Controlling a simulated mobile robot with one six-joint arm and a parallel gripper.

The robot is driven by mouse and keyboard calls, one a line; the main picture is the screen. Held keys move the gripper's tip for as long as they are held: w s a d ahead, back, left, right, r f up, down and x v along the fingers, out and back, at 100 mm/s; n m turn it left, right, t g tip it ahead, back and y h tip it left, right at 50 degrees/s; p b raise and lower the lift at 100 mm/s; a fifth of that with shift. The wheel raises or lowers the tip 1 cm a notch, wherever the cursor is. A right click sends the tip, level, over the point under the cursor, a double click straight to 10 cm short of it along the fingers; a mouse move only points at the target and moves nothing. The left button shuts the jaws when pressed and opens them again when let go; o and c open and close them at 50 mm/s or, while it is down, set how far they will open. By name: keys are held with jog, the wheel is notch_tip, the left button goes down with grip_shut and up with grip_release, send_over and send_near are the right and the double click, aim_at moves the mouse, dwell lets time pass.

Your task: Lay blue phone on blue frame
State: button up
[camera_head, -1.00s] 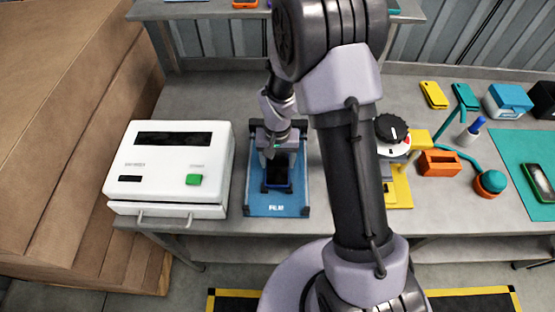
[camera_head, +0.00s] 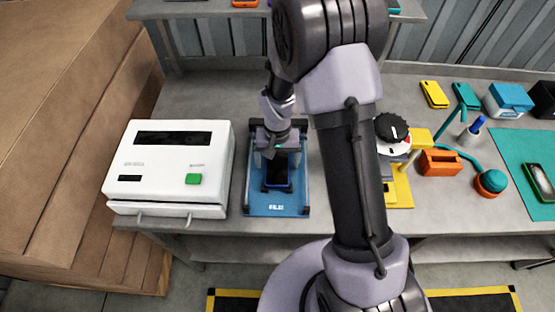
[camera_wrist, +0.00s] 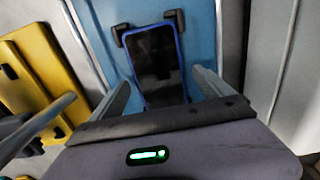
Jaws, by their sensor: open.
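The blue phone (camera_head: 277,172), dark-screened with a blue rim, lies on the blue frame (camera_head: 275,204), a blue plate with dark corner brackets. The phone also shows in the wrist view (camera_wrist: 158,68), its far end between two dark brackets on the blue surface (camera_wrist: 198,40). My gripper (camera_head: 277,152) is over the frame at the phone's rear part. In the wrist view my gripper's fingers (camera_wrist: 160,92) are spread on either side of the phone, with gaps on both sides. The phone's near end is hidden by my gripper.
A white machine (camera_head: 170,165) with a green button stands close to the frame's left. A yellow fixture (camera_head: 398,187) with a black dial is on the right, partly behind my arm. Further right are an orange block (camera_head: 439,163) and a teal mat (camera_head: 527,150).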

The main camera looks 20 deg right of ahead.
notch_tip(320, 180, up, 18)
jog(key=p, duration=0.4)
jog(key=shift+f, duration=0.25)
jog(key=s+a+r+t+y+b, duration=0.1)
jog(key=s+a+r+t+b, duration=0.1)
jog(key=s+b, duration=0.4)
jog(key=s+a+r+t+y+b, duration=0.1)
jog(key=s+b, duration=0.5)
jog(key=s, duration=0.7)
jog(key=a+r+t, duration=0.1)
jog(key=t, duration=0.1)
jog(key=shift+m+t+b, duration=0.3)
jog(key=shift+m+t, duration=0.1)
